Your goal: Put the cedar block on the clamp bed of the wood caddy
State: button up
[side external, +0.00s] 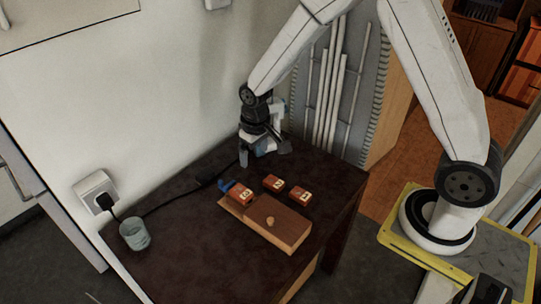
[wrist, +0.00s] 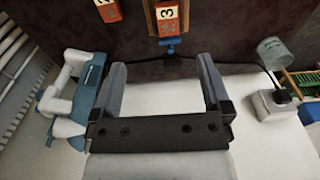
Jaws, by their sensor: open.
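The wood caddy (side external: 283,232) is a long wooden box on the dark table, with a round knob on top and a blue clamp (side external: 227,186) at its left end. A reddish block with a white label (side external: 240,193) sits at that end, beside the clamp. In the wrist view this block (wrist: 168,18) reads 3. Two similar blocks, one at the back (side external: 274,184) and one to its right (side external: 299,195), lie behind the caddy. I cannot tell which is cedar. My gripper (side external: 265,158) is open and empty, above the table behind the blocks.
A pale cup (side external: 134,233) stands at the table's left side. A black cable (side external: 165,203) runs over the table from the wall socket (side external: 96,190). The white wall is close behind my gripper. The table's front left is clear.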

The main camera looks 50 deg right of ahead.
jog(key=s+d+r+t, duration=0.1)
jog(key=s+r, duration=0.2)
jog(key=s, duration=0.4)
jog(key=s+d+r, duration=0.1)
jog(key=s+r, duration=0.2)
jog(key=s, duration=0.4)
jog(key=shift+s+r+t, duration=0.2)
jog(key=shift+s+t, duration=0.15)
jog(key=shift+t, duration=0.05)
